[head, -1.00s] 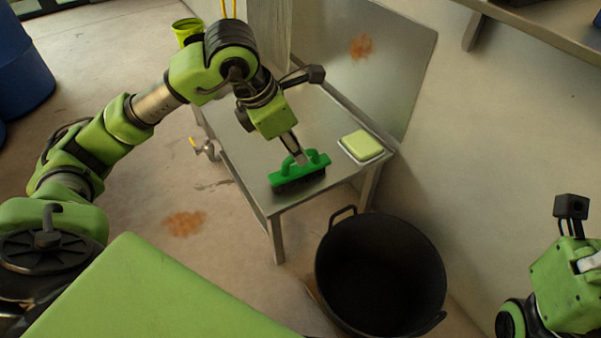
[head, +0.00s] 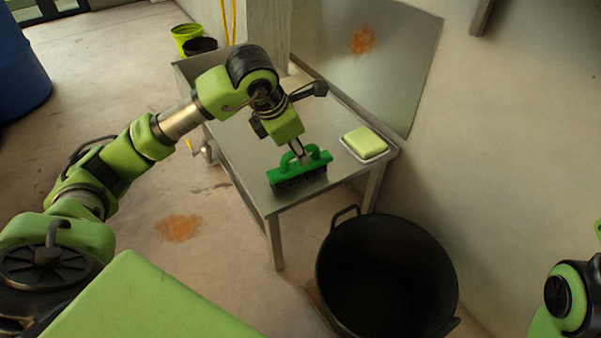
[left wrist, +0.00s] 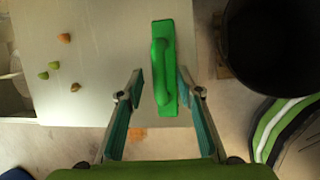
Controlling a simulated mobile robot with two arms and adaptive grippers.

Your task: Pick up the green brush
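The green brush (head: 300,172), with an arched handle and dark bristles, rests bristles down near the front edge of the metal table (head: 240,150). In the left wrist view the brush (left wrist: 165,85) lies lengthwise between my two fingers. My left gripper (head: 301,157) reaches down to its handle from above. In the left wrist view my left gripper (left wrist: 161,78) is open, with a gap on each side of the brush. My right gripper is out of view; only part of that arm shows at the lower right.
A pale green block (head: 365,142) lies on the table's right side. A large black tub (head: 385,275) stands on the floor by the front edge. Several small orange and green bits (left wrist: 55,66) lie on a surface in the left wrist view. A yellow-green bucket (head: 187,40) stands behind.

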